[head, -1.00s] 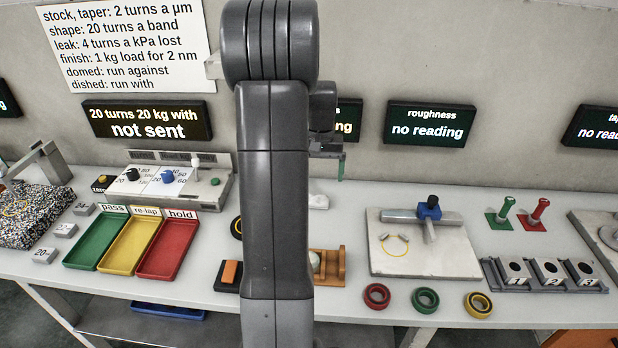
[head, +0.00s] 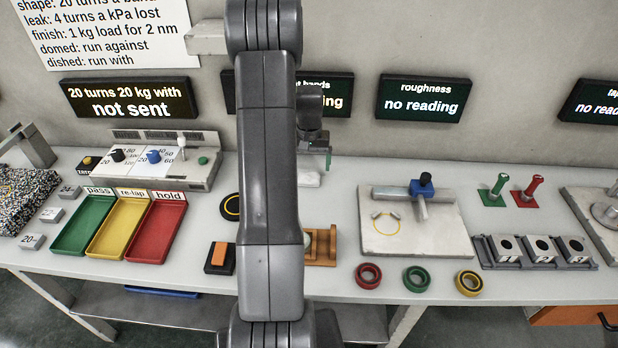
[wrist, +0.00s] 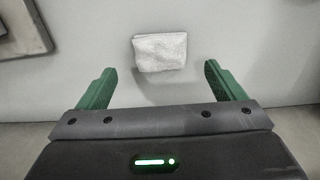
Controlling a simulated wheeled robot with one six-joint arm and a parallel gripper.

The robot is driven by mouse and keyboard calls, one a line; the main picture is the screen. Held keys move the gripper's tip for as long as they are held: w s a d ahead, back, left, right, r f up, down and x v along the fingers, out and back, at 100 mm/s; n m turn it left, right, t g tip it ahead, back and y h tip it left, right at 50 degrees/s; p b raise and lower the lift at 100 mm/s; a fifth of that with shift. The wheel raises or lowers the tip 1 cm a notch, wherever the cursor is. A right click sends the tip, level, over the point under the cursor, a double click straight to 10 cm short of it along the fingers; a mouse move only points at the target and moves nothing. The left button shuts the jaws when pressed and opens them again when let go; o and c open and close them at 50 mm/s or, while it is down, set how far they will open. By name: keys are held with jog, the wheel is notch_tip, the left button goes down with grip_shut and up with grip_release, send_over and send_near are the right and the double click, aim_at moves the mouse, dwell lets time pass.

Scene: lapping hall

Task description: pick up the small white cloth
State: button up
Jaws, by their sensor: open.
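The small white cloth (wrist: 160,52) lies folded flat on the pale bench top in the wrist view, centred between and just beyond the fingertips. My gripper (wrist: 159,75) has its two green fingers spread wide, with nothing between them. In the head view the cloth (head: 308,179) shows as a small whitish patch beside my arm, partly hidden by it. My gripper (head: 328,160) is seen there just above the cloth, toward the back of the bench. I cannot tell the exact height between them.
A roughness plate (head: 375,240) with a blue-topped stylus stands right of my arm. An orange-brown holder (head: 322,258) sits nearer the front. Green, yellow and red trays (head: 163,247) lie to the left. The wall is close behind the cloth.

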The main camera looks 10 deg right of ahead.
aim_at(309, 175)
jog(key=shift+s+f+p, duration=0.1)
jog(key=shift+f+p, duration=0.2)
jog(key=shift+f, duration=1.7)
jog(key=c, duration=1.1)
jog(key=shift+o, duration=0.2)
jog(key=shift+r, duration=0.1)
notch_tip(309, 175, up, 10)
jog(key=b, duration=0.1)
jog(key=shift+o, duration=1.3)
jog(key=shift+c, duration=1)
jog(key=shift+s, duration=0.1)
